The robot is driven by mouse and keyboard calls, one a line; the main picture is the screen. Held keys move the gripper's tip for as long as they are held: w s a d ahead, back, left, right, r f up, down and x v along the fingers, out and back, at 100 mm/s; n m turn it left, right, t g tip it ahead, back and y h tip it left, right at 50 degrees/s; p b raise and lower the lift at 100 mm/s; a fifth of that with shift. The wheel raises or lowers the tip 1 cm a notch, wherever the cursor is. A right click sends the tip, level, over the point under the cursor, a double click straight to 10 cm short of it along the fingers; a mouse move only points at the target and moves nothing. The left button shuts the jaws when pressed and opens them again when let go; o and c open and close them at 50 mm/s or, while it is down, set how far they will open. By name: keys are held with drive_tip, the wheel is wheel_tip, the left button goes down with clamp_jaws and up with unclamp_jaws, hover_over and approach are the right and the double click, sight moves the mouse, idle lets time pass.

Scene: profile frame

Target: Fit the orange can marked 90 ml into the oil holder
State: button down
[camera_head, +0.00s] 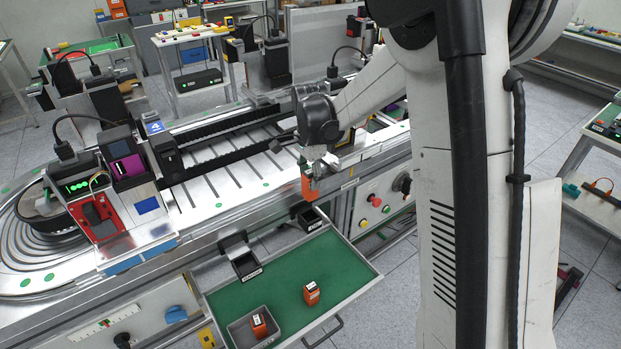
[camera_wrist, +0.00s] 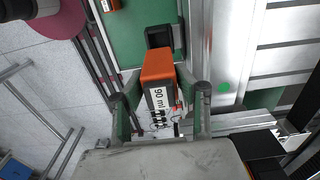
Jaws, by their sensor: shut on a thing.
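My gripper (camera_head: 318,168) is shut on an orange can (camera_head: 308,187), holding it above the back right corner of the green drawer. In the wrist view the can (camera_wrist: 158,66) sits between the two fingers of my gripper (camera_wrist: 161,105), its white label reading 90 ml. A black holder (camera_head: 308,219) stands at the drawer's back edge, just below the can. In the wrist view a black holder (camera_wrist: 158,35) shows just beyond the can, partly hidden by it. A second black holder (camera_head: 243,264) stands farther left; its label is too small to read, so I cannot tell which is for oil.
Another orange can (camera_head: 312,293) stands on the green drawer (camera_head: 285,267). The metal conveyor frame (camera_head: 215,207) runs close behind the drawer.

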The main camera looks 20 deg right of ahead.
sight(310, 196)
drive_tip(key=shift+a+b, duration=0.1)
drive_tip(key=shift+b, duration=0.25)
drive_tip(key=shift+f+b, duration=2.7)
drive_tip(key=shift+f, duration=0.7)
drive_tip(key=shift+f+b, duration=2.05)
drive_tip(key=shift+b, duration=0.05)
idle(0.4)
drive_tip(key=shift+r, duration=0.35)
idle(1.4)
